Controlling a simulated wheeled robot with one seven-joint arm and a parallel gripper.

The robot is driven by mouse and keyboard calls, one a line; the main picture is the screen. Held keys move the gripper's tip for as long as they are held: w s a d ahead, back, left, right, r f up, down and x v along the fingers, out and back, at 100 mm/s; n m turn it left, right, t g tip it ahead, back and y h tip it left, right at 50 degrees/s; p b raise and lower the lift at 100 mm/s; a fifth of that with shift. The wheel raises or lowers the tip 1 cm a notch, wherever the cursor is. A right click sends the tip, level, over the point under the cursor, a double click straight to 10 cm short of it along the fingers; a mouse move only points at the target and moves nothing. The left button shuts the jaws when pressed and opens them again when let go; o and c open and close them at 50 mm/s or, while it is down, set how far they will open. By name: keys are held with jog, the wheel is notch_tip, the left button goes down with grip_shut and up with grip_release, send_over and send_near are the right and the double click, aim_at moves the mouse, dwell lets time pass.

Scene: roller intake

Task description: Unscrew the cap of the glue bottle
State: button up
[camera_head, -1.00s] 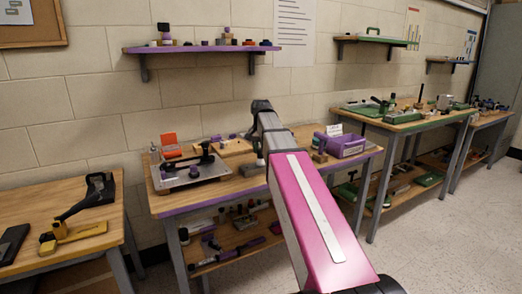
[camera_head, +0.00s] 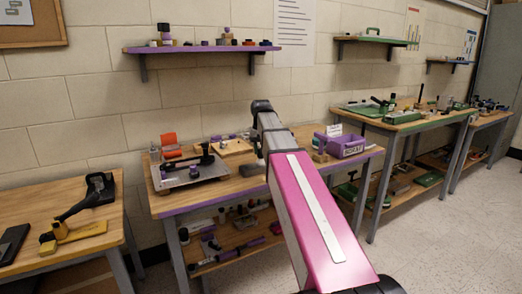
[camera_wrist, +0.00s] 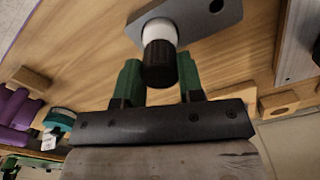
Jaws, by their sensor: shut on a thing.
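In the wrist view, a ribbed black cap (camera_wrist: 159,66) sits on a round white part (camera_wrist: 160,31), probably the glue bottle's neck or body. The white part stands in a grey metal plate (camera_wrist: 205,18) on the wooden bench. My gripper (camera_wrist: 159,76) has two green fingers, one on each side of the black cap, and is shut on it. The rest of the bottle is hidden behind the cap and plate. In the head view, my arm covers the gripper and cap over the purple-edged bench (camera_head: 168,211).
A grey tray with a black-handled tool (camera_head: 190,173), an orange item (camera_head: 170,141) and a purple bin (camera_head: 347,147) stand on the same bench. A purple shelf (camera_head: 200,49) hangs above. In the wrist view, wooden blocks (camera_wrist: 279,103) and purple cylinders (camera_wrist: 15,108) lie nearby.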

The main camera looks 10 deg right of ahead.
jog(key=n, duration=0.4)
jog(key=shift+n, duration=0.3)
jog(key=o, duration=1.2)
